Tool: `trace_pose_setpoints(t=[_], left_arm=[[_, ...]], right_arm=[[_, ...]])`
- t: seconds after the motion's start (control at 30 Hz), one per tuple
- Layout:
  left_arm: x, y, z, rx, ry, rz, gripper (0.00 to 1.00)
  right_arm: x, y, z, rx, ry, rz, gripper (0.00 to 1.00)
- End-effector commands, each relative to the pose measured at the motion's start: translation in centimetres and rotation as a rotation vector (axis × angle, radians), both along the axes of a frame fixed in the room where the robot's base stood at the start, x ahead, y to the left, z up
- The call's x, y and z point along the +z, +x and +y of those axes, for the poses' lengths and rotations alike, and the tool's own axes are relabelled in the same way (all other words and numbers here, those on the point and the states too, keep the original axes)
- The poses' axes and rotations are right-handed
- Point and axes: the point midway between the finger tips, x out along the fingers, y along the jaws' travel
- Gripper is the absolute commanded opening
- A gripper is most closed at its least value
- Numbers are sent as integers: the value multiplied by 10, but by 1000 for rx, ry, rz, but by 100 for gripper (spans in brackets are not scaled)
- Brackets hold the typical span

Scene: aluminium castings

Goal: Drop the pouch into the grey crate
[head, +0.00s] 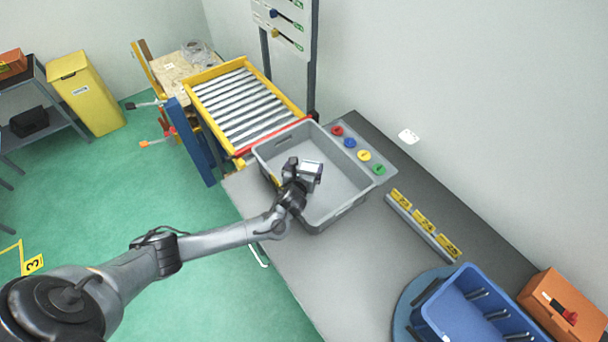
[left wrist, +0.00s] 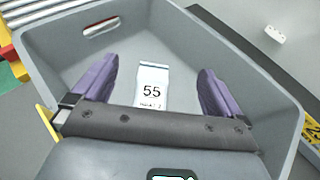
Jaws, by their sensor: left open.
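The grey crate (head: 345,190) stands on the grey bench, and its inside fills most of the left wrist view (left wrist: 215,55). My left gripper (head: 312,172) is over the crate. In the left wrist view its two purple fingers (left wrist: 158,88) are spread apart. The pouch (left wrist: 152,84), white and marked 55, shows between and beyond the fingers, inside the crate's outline, with a gap on each side. I cannot tell for sure whether it rests on the crate floor. The gripper body hides its near end. My right gripper is not in view.
A yellow-framed roller conveyor (head: 245,105) adjoins the crate's far left side. A panel of coloured buttons (head: 383,155) is at its right. A rail with yellow labels (head: 423,222), a blue bin (head: 470,310) and an orange box (head: 560,305) lie to the right. Bare bench lies in front.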

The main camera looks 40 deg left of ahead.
Motion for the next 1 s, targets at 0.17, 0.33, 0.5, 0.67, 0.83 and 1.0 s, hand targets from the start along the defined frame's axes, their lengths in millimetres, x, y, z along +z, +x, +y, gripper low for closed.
trace_pose_setpoints(t=[0.17, 0.33, 0.5, 0.67, 0.83, 1.0], left_arm=[[13, -26, -14, -4, 0, 2, 100], [24, -49, -26, -3, -2, 1, 100], [31, -65, -35, -2, -1, 1, 100], [34, -72, -38, -1, -1, 2, 100], [34, -73, -39, -1, 0, 2, 100], [34, -73, -39, -1, -1, 1, 100]], right_arm=[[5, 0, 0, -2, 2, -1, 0], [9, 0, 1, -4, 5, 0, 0], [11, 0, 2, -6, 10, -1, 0], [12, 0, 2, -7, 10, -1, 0], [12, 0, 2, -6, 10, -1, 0], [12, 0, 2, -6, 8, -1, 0]])
